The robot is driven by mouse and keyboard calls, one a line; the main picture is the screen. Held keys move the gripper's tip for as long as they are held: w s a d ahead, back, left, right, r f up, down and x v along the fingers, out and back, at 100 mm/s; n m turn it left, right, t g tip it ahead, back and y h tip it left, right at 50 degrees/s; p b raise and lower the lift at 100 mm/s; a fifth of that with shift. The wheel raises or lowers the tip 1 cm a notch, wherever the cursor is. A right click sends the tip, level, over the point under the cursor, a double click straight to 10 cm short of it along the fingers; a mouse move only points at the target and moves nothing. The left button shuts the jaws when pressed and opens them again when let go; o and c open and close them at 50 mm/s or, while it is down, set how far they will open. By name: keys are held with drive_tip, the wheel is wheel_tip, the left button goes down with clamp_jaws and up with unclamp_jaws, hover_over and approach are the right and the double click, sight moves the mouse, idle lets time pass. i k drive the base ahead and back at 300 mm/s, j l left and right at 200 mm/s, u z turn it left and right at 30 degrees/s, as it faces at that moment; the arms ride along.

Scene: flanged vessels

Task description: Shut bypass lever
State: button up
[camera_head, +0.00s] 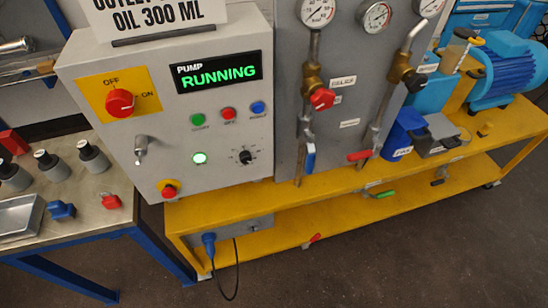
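Several levers show on the pump rig, and I cannot read which is marked bypass. A blue lever (310,157) hangs straight down on the left pipe. A red lever (360,155) sticks out level to the left at the foot of the right pipe. A green lever (381,194) lies about level at the front edge of the yellow bench (285,190). Another red lever (315,238) is low, by the bottom shelf. A small label (350,123) on the grey panel is too blurred to read. My gripper is not in view.
The grey control box (190,110) reads PUMP RUNNING. A red knob (323,98) sits beside a RELIEF label, below the gauges (375,16). A blue motor (508,70) stands at right. A side table (70,225) with weights is at left. The front floor (400,265) is clear.

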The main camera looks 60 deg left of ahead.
sight(311, 158)
drive_tip(key=u, duration=1.85)
drive_tip(key=i, duration=0.2)
